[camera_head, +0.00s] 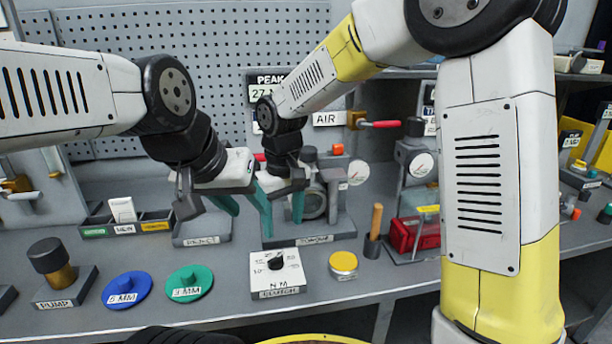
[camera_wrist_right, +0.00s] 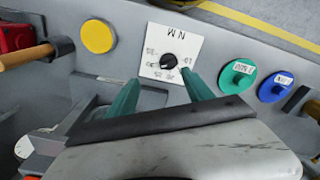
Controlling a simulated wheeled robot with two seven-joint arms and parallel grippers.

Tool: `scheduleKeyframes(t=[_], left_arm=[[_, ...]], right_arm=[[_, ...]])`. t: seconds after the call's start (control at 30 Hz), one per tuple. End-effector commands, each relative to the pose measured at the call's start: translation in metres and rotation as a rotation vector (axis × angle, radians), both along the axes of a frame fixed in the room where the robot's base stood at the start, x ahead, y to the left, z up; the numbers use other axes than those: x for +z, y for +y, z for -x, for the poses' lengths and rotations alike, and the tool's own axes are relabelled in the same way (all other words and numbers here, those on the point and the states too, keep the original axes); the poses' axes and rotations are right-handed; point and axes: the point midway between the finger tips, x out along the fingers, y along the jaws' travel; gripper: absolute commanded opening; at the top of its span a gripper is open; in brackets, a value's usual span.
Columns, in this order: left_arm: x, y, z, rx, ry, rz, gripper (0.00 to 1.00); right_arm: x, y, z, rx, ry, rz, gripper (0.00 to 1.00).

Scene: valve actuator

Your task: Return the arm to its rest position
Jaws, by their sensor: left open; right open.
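My left gripper (camera_head: 226,206) comes in from the left above the reject tray (camera_head: 202,240). A teal finger shows, and the rest is partly covered where the two grippers overlap in this view. My right gripper (camera_head: 282,216) hangs beside it, in front of the torque stand (camera_head: 322,228), with teal fingers apart. In the right wrist view its two fingers (camera_wrist_right: 163,92) are spread with nothing held between them. The white dial plate with a black knob (camera_head: 276,262) lies beyond the fingertips; it also shows in the wrist view (camera_wrist_right: 170,60).
A yellow button (camera_head: 343,263), green disc (camera_head: 190,283), blue disc (camera_head: 127,289) and pump (camera_head: 58,270) line the bench front. A wooden-handled tool (camera_head: 376,222) and red box (camera_head: 412,235) stand to the right. A pegboard (camera_head: 200,70) closes the back.

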Motion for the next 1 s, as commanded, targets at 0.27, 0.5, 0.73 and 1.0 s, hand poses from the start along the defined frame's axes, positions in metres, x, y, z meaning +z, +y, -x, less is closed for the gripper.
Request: scheduleKeyframes(t=[0.27,0.5,0.73,1.0], left_arm=[[0.000,0.000,0.000,0.000,0.000,0.000,0.44],[0.000,0.000,0.000,0.000,0.000,0.000,0.44],[0.000,0.000,0.000,0.000,0.000,0.000,0.44],[0.000,0.000,0.000,0.000,0.000,0.000,0.44]], right_arm=[[0.077,-0.113,0.019,-0.254,-0.138,-0.135,0.60],[0.112,-0.195,0.067,-0.478,-0.274,-0.251,0.60],[0.120,-0.236,0.110,-0.631,-0.381,-0.334,0.60],[0.119,-0.246,0.124,-0.677,-0.416,-0.359,0.60]])
